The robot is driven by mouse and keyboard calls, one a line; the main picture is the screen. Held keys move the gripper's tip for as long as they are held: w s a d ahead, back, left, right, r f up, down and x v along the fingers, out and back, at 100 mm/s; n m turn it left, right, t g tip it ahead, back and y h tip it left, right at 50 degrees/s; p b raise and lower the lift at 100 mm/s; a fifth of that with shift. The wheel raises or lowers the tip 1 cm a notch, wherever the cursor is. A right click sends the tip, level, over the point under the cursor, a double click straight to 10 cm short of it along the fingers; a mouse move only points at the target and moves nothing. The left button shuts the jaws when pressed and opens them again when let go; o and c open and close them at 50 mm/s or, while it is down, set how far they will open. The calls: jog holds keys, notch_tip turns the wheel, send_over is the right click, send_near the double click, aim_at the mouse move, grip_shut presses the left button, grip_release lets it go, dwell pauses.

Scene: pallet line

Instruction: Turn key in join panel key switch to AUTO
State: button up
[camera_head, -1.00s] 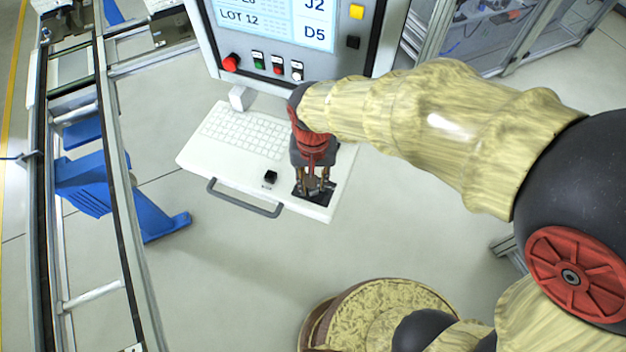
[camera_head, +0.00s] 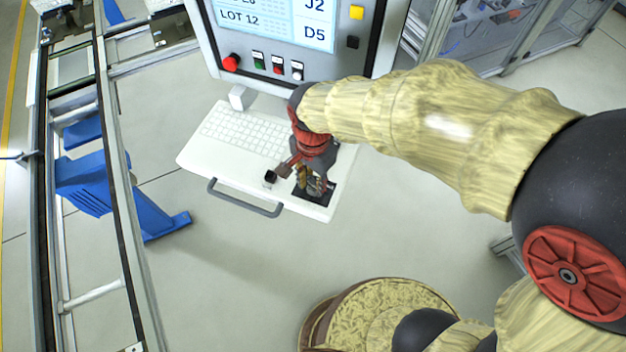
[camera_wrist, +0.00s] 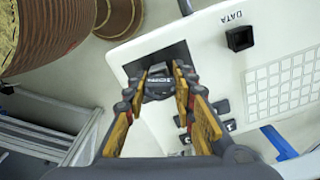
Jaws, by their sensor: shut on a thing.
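The dark key (camera_wrist: 158,85) shows between my fingertips in the wrist view. It stands over a black square plate (camera_wrist: 143,64) set in the white keyboard shelf. My gripper (camera_wrist: 160,83) is shut on the key, with one finger on each side. In the head view my gripper (camera_head: 314,184) points down onto the black plate (camera_head: 326,195) at the right end of the shelf. The switch's position marks and the key's lower part are hidden or too small to read.
The white shelf (camera_head: 222,150) carries a keyboard, a front handle (camera_head: 243,201) and a small black socket (camera_head: 270,176), labelled DATA in the wrist view. The screen panel (camera_head: 300,62) with push buttons stands behind. A conveyor frame (camera_head: 128,200) runs at the left.

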jog(key=m, duration=0.5)
jog(key=o, duration=1.1)
jog(key=o, duration=0.4)
jog(key=shift+o, duration=0.9)
jog(key=shift+r+p, duration=2.4)
jog(key=shift+r, duration=1.15)
